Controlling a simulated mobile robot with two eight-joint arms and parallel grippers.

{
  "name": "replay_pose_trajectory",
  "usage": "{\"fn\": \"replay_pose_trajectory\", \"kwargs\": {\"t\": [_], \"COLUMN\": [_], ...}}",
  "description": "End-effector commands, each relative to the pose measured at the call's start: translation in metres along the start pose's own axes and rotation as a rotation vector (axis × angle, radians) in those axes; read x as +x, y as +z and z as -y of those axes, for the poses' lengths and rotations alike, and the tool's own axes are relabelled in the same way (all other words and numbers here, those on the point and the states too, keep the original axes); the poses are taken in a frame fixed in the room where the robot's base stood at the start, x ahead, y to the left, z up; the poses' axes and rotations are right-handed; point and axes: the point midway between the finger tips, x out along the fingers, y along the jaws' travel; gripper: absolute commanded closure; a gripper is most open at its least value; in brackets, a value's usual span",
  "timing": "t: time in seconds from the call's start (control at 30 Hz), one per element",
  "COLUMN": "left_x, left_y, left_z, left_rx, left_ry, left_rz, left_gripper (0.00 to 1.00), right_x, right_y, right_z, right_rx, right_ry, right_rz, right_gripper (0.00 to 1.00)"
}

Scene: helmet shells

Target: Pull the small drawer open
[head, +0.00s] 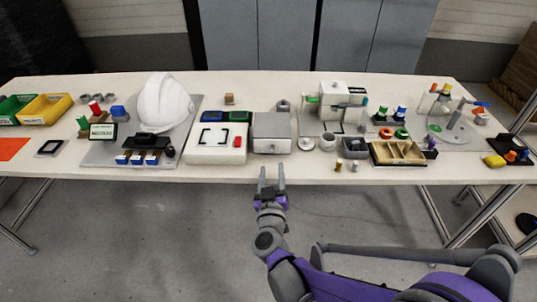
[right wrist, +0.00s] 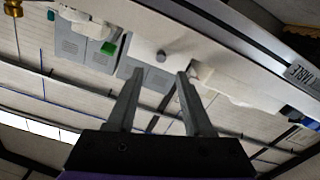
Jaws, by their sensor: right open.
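The small drawer unit (head: 272,126) is a light grey box near the front edge of the table, with a small round knob (head: 272,149) on its front. My right gripper (head: 272,176) is open and empty, in front of the table edge and below the knob in the head view. Its two fingers point toward the drawer, apart from it. In the right wrist view the dark knob (right wrist: 161,56) shows on a pale surface, just past and between the fingertips of my right gripper (right wrist: 160,75). My left gripper is not in view.
On the table (head: 345,176), a white panel box (head: 215,155) stands close left of the drawer unit. A white cup (head: 327,142) stands to its right. A white helmet (head: 163,103) is further left, and a wooden compartment tray (head: 397,153) further right. The floor in front is clear.

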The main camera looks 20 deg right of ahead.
Motion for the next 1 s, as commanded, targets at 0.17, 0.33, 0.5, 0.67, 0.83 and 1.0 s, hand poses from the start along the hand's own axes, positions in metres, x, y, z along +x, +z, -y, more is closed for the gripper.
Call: {"fn": "replay_pose_trajectory", "kwargs": {"t": [0.17, 0.33, 0.5, 0.67, 0.83, 1.0], "left_x": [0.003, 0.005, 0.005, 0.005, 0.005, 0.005], "left_y": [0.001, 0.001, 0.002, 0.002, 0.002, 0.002], "left_z": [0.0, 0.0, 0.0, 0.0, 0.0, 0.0], "left_rx": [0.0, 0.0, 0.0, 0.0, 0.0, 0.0], "left_ry": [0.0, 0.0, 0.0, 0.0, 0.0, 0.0], "left_rz": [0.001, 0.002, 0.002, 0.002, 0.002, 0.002], "left_gripper": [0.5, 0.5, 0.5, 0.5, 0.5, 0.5], "right_x": [0.037, 0.061, 0.073, 0.074, 0.074, 0.074], "right_y": [0.001, 0.001, 0.0, 0.0, 0.0, 0.0], "right_z": [0.0, 0.0, 0.0, 0.0, 0.0, 0.0], "right_rx": [-0.001, 0.0, 0.0, 0.001, 0.001, 0.0], "right_ry": [0.001, 0.0, -0.001, -0.001, -0.001, -0.002], "right_rz": [0.001, 0.0, 0.0, 0.0, 0.0, 0.0], "right_gripper": [0.49, 0.49, 0.49, 0.49, 0.56, 0.86]}}
